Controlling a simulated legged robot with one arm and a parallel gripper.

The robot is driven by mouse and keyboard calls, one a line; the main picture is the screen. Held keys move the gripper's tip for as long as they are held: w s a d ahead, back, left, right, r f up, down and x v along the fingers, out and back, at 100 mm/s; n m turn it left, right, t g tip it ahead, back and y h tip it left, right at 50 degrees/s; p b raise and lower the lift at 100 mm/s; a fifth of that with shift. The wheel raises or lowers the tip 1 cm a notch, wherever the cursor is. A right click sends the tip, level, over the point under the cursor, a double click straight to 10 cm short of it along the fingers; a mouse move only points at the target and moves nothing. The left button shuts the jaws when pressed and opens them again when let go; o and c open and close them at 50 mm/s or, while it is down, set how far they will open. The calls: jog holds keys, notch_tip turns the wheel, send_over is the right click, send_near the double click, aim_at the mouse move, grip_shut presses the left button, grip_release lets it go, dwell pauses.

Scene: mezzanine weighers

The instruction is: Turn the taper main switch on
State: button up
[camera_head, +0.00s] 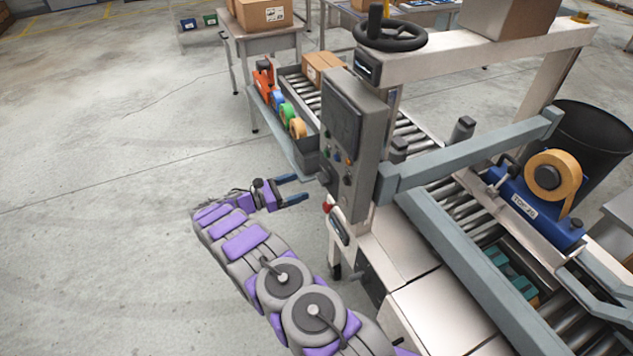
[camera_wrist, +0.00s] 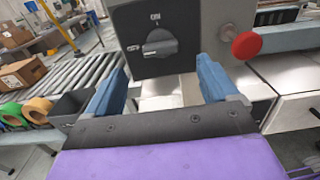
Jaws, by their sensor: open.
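The taper's control box (camera_head: 351,139) stands upright at the machine's near side, with small buttons on its face. In the wrist view the main switch (camera_wrist: 160,43) is a dark rotary knob on a dark panel (camera_wrist: 196,20). "ON" is marked above it and another label is at its left; the exact knob position is hard to tell. My gripper (camera_head: 300,190) is open and empty, just left of the box. In the wrist view its blue fingers (camera_wrist: 160,88) are spread below and to both sides of the knob, apart from it.
A red button (camera_wrist: 247,45) sticks out right of the switch. The taper carries a tape roll (camera_head: 553,177) and grey side rails. A roller conveyor (camera_head: 304,93) and tape rolls (camera_head: 288,114) in a side tray lie behind. The floor (camera_head: 110,150) at left is clear.

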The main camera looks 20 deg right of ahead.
aim_at(319, 179)
jog(key=d+b, duration=0.1)
jog(key=d, duration=0.7)
jog(key=shift+w, duration=0.2)
jog(key=shift+c, duration=0.5)
jog(key=c, duration=1)
jog(key=shift+o, duration=0.2)
